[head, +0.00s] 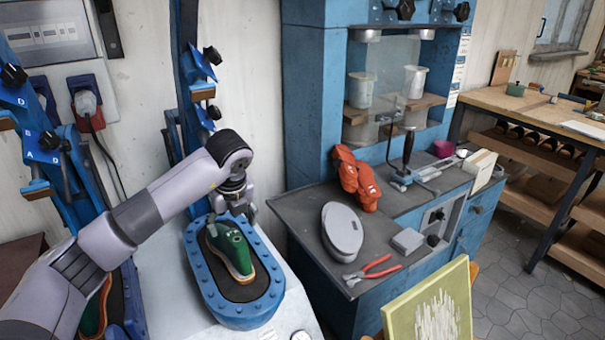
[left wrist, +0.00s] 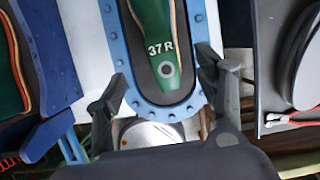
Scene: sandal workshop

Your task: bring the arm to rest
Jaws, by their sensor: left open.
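My left arm (head: 145,205) reaches in from the left of the head view. Its gripper (head: 238,210) is open and empty, just above the back end of a green shoe last (head: 235,252). In the left wrist view the spread fingers (left wrist: 162,75) stand on either side of the last, which is marked 37R (left wrist: 160,50). The last sits in a blue oval riveted tray (head: 194,270), with a dark bed around it. Whether the fingers touch the tray rim is unclear. My right gripper is not in view.
Blue press columns (head: 186,80) stand behind my arm. A second station with another last (head: 97,305) is at the lower left. To the right, a grey worktop (head: 300,212) holds red gloves (head: 358,178), a grey oval pad (head: 342,231) and red-handled pliers (head: 373,270).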

